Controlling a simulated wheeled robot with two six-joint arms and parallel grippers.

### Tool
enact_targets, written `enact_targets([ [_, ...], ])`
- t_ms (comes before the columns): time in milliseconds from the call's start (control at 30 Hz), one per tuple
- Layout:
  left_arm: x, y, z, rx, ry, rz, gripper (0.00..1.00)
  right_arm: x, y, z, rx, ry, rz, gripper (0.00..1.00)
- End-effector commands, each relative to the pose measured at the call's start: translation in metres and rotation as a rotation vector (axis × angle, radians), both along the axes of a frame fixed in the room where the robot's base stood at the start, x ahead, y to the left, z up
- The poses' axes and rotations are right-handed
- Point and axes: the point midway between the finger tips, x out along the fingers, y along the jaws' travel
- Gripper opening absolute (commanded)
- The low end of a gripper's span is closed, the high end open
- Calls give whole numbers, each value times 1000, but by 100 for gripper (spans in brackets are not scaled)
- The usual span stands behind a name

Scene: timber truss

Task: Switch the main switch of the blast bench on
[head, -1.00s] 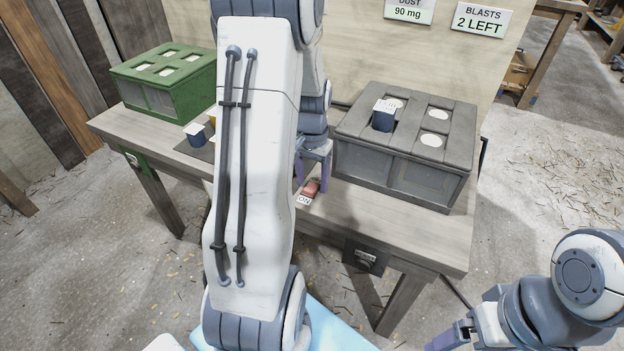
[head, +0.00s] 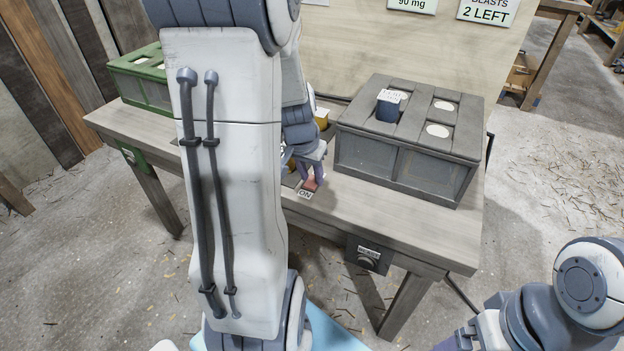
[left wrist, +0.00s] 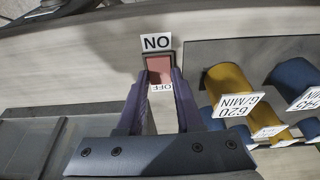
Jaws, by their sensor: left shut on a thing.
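The main switch (head: 312,184) is a red rocker on the bench top. It also shows in the left wrist view (left wrist: 159,69), between an ON plate (left wrist: 156,42) on the bench-edge side and an OFF plate partly covered by my fingers. My left gripper (head: 309,175) reaches down to it, and in the left wrist view its two purple fingers (left wrist: 160,80) are shut at the rocker's sides. The rocker's tilt is not clear. My right gripper (head: 462,338) is at the lower right, away from the bench, cut by the frame edge.
A grey box (head: 408,165) holding a blue cup (head: 388,109) stands right of the switch. A green box (head: 142,85) stands at the left. A yellow cylinder (left wrist: 229,88) and blue ones lie beside the gripper. A BLAST button panel (head: 368,255) is on the bench front.

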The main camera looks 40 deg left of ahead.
Motion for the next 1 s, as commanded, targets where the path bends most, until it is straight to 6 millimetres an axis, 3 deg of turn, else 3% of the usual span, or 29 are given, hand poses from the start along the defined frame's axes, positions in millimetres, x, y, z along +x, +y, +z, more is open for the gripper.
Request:
enact_targets([
  [233,1,0,1,1,-3,0,0,0,0,1,0,0,0,91],
  [267,1,0,1,0,-2,0,39,0,0,1,0,0,0,91],
  [333,1,0,1,0,-2,0,65,0,0,1,0,0,0,91],
  [700,0,0,5,0,-2,0,65,0,0,3,0,0,0,91],
  [1000,-14,-3,56,3,-5,1,65,0,0,23,0,0,0,91],
])
